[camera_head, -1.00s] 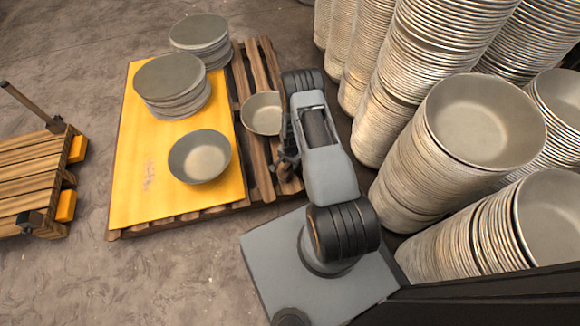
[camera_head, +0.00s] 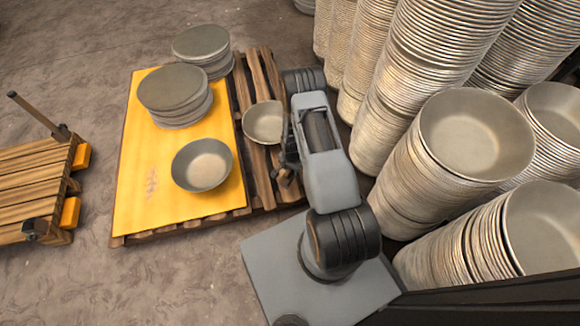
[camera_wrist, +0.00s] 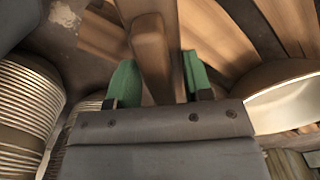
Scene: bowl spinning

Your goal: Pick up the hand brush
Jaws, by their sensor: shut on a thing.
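The hand brush (camera_wrist: 152,62) shows in the wrist view as a brown wooden piece with a rounded end, running up between the two green fingers. My gripper (camera_wrist: 158,80) is shut on it, one finger on each side. The rest of the brush is hidden or blends with the wooden slats behind it. In the head view my gripper (camera_head: 287,163) is beside the wooden pallet's right side, largely hidden by my arm, and the brush cannot be made out clearly there.
A pallet with a yellow sheet (camera_head: 140,200) holds a single bowl (camera_head: 202,165) and stacked bowls (camera_head: 175,95). Another bowl (camera_head: 263,122) lies close to my gripper. Tall bowl stacks (camera_head: 400,190) crowd the right. Another pallet (camera_head: 35,180) stands at left. Bare floor lies in front.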

